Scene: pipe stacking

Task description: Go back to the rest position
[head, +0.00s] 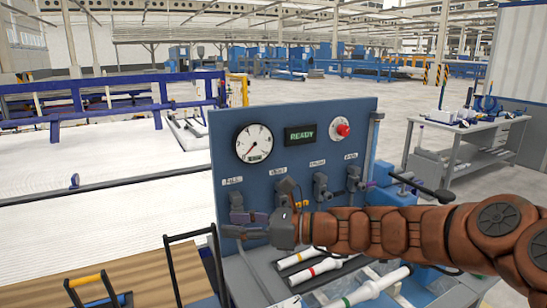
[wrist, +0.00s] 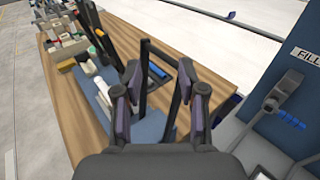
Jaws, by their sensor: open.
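My arm reaches in from the right in the head view. My gripper (head: 231,225) is in front of the lower left of the blue test panel (head: 225,150), near the valve under the left label. In the wrist view my gripper (wrist: 165,85) has its two fingers apart with nothing held between them. White pipes lie on the bench below the panel: one with a red band (head: 315,270) and one with a green band (head: 368,288). My arm hides part of the bench and the lower valves.
The panel carries a gauge (head: 254,143), a "READY" display (head: 300,136) and a red button (head: 342,129). A grey workbench (head: 465,130) stands at right, with open floor behind.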

